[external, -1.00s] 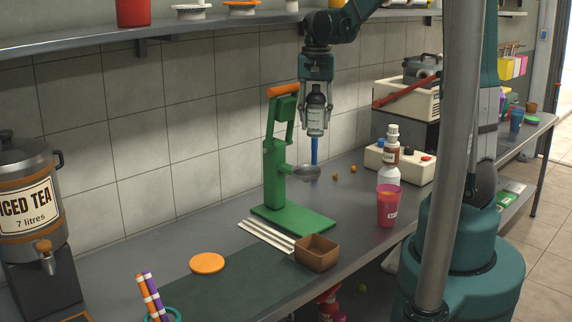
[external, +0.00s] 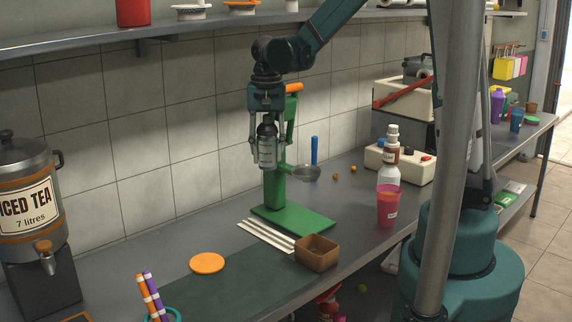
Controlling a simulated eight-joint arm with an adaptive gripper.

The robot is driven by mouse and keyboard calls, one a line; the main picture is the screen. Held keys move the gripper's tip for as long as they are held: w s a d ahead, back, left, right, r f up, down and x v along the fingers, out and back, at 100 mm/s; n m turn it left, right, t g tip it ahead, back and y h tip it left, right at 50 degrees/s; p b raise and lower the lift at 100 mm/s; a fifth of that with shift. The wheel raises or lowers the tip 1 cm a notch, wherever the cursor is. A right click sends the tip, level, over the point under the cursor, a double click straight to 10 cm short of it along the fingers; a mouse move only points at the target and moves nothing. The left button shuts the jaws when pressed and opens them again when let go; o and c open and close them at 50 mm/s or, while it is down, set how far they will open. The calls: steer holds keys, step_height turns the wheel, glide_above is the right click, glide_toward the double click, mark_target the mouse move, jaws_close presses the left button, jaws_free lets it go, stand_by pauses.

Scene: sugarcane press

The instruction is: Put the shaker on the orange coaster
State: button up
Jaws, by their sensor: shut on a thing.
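The shaker (external: 267,148) is a clear, greyish bottle with a black top, held upright in the air. My gripper (external: 267,160) points down and is shut on it, with one finger on each side. It hangs in front of the green press and well above the counter. The orange coaster (external: 207,263) is a flat round disc lying on the counter, below and to the left of the shaker. Nothing stands on the coaster.
The green press (external: 285,185) with its orange handle stands behind the shaker. White strips (external: 267,235) and a brown box (external: 316,252) lie right of the coaster. Striped sticks in a teal holder (external: 150,297) stand front left. An iced tea dispenser (external: 28,205) is far left.

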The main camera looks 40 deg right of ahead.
steer(key=w+a+f+n+b, duration=0.1)
steer(key=a+f, duration=0.2)
steer(key=a, duration=0.3)
steer(key=w+a+f, duration=0.1)
steer(key=a+f, duration=0.2)
steer(key=a, duration=0.2)
steer(key=n+b, duration=0.1)
steer(key=b, duration=0.1)
glide_above(207, 262)
step_height(207, 262, down, 6)
steer(key=shift+f, duration=0.2)
steer(key=shift+w, duration=0.1)
steer(key=shift+f, duration=0.15)
steer(key=shift+f, duration=2.75)
steer(key=shift+f, duration=0.1)
steer(key=shift+f, duration=2)
steer(key=shift+f+b, duration=0.15)
steer(key=shift+b, duration=0.2)
